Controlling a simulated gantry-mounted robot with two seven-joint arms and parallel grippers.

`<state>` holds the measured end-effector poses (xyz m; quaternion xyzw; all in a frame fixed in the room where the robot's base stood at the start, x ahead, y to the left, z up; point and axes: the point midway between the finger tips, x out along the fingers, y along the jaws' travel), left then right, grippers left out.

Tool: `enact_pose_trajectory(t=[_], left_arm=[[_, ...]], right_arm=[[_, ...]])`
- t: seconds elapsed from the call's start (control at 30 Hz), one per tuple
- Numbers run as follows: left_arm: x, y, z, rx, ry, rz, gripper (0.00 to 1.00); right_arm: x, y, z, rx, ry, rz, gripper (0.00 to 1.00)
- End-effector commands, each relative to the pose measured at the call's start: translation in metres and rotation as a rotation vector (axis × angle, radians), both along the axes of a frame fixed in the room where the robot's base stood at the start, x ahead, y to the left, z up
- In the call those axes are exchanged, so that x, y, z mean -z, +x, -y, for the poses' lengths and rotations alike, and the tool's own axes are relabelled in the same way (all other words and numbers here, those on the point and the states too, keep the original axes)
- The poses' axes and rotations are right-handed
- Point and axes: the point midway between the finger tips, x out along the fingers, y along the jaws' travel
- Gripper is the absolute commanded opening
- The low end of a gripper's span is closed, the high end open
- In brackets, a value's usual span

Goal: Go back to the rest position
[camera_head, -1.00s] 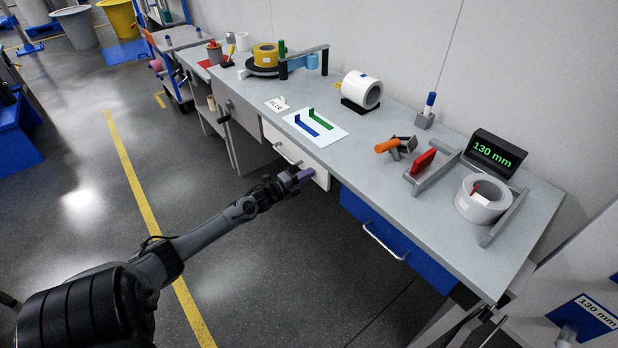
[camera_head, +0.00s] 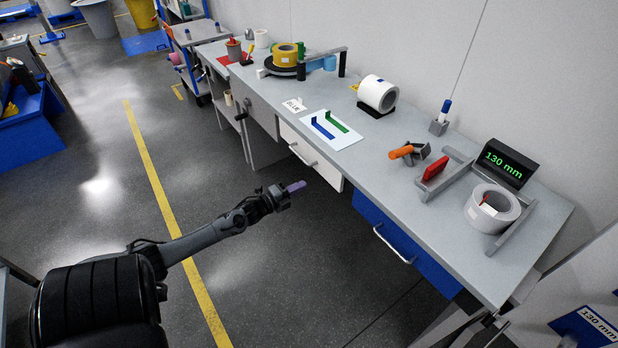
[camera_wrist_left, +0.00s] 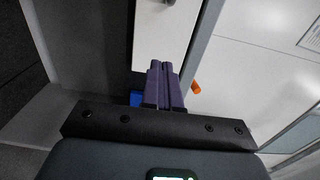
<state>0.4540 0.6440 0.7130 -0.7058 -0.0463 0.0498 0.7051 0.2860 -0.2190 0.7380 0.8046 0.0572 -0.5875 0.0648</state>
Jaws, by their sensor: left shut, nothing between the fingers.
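My left gripper (camera_head: 296,187) is in front of the workbench (camera_head: 395,165), over the floor and apart from the drawers. Its purple fingers are shut with nothing between them. In the left wrist view the fingers of my left gripper (camera_wrist_left: 160,68) lie side by side, with the white drawer front (camera_wrist_left: 163,35) beyond them. My right gripper does not show in either view.
The bench has a white drawer (camera_head: 312,157) and a blue drawer (camera_head: 400,245) with protruding handles. On top are a white roll (camera_head: 377,93), an orange-handled tool (camera_head: 402,152), a grey roll (camera_head: 491,209) and a 130 mm display (camera_head: 505,163). The floor left of the bench is open.

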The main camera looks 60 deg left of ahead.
Motion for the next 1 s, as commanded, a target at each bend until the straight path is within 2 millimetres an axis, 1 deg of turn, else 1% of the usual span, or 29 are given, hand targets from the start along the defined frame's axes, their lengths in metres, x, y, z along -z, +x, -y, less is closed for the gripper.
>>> enact_pose_trajectory(t=[0.03,0.2,0.43,0.5,0.57,0.6,0.67,0.77,0.8,0.87,0.9,1.0], left_arm=[[-0.002,-0.01,0.001,-0.001,0.0,-0.003,0.0],[0.0,-0.031,0.005,0.0,-0.001,-0.002,0.0],[-0.002,-0.044,0.006,-0.001,-0.001,-0.004,0.0],[0.004,-0.052,0.012,-0.007,-0.019,-0.014,0.0],[0.013,-0.058,0.023,-0.007,-0.044,-0.024,0.0],[0.016,-0.06,0.037,0.001,-0.066,-0.024,0.0],[0.016,-0.059,0.065,0.025,-0.103,-0.013,0.0],[0.01,-0.052,0.126,0.06,-0.193,-0.007,0.0],[0.007,-0.048,0.154,0.063,-0.247,-0.021,0.0],[0.0,-0.041,0.198,0.057,-0.35,-0.06,0.0],[-0.006,-0.037,0.228,0.044,-0.429,-0.097,0.0],[-0.022,-0.033,0.289,0.0,-0.616,-0.201,0.0]], right_arm=[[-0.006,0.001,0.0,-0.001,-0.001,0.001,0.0],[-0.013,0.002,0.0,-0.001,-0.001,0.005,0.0],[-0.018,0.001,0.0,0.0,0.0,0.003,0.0],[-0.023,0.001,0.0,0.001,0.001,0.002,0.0],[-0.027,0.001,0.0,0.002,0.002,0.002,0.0],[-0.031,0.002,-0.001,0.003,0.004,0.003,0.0],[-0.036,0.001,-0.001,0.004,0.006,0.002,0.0],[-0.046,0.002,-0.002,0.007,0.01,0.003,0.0],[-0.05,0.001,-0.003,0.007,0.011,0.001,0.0],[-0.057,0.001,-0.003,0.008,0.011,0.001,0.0],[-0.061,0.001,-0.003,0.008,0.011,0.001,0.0],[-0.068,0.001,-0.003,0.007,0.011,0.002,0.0]])
